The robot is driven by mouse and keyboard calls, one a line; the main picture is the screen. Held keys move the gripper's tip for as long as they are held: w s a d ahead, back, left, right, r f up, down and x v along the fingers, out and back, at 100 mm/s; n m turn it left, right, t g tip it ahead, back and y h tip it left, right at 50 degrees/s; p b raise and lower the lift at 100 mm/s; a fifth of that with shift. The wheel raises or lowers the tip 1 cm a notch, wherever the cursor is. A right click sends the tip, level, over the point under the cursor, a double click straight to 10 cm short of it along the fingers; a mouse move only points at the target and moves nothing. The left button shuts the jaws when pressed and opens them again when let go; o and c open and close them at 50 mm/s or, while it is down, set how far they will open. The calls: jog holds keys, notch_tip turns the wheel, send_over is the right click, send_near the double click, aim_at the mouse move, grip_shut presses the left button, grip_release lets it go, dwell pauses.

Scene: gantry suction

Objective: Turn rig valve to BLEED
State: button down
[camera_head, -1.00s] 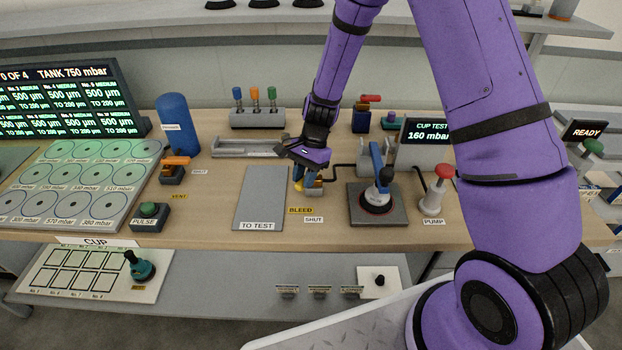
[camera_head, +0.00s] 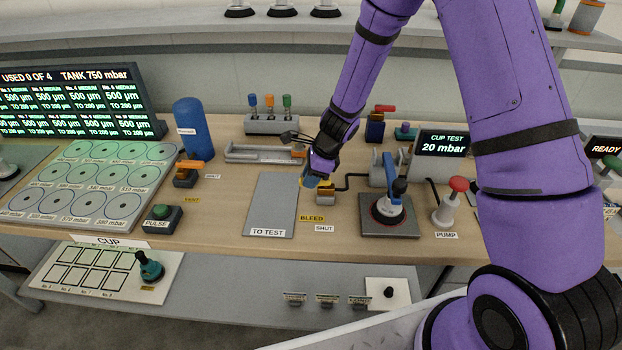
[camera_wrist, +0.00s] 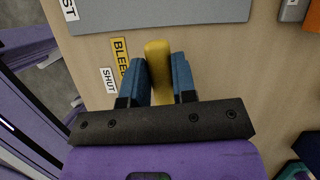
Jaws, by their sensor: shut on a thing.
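The rig valve (camera_head: 326,191) stands on the bench beside the grey TO TEST plate (camera_head: 270,205). Its yellow handle (camera_wrist: 158,72) lies between my two blue fingers in the wrist view. My gripper (camera_head: 311,181) is shut on this handle and hides part of the valve in the head view. The yellow BLEED label (camera_head: 312,218) and the white SHUT label (camera_head: 324,228) lie in front of the valve. In the wrist view the BLEED label (camera_wrist: 120,58) is just left of the handle. The CUP TEST display (camera_head: 443,144) reads 20 mbar.
A suction cup with a blue handle (camera_head: 388,198) stands on a dark plate right of the valve. The red-topped pump (camera_head: 450,205) is farther right. A grey tray (camera_head: 262,154) and a blue tank (camera_head: 192,130) stand behind and left. A black hose runs right from the valve.

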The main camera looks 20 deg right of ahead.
jog(key=shift+w+m, duration=0.2)
jog(key=shift+m, duration=0.3)
jog(key=shift+w+d+t, duration=0.1)
jog(key=shift+t, duration=0.2)
jog(key=c, duration=0.9)
grip_release()
jog(key=shift+r, duration=0.15)
jog(key=v, duration=1)
jog(key=shift+d+r, duration=0.1)
jog(key=shift+r, duration=0.15)
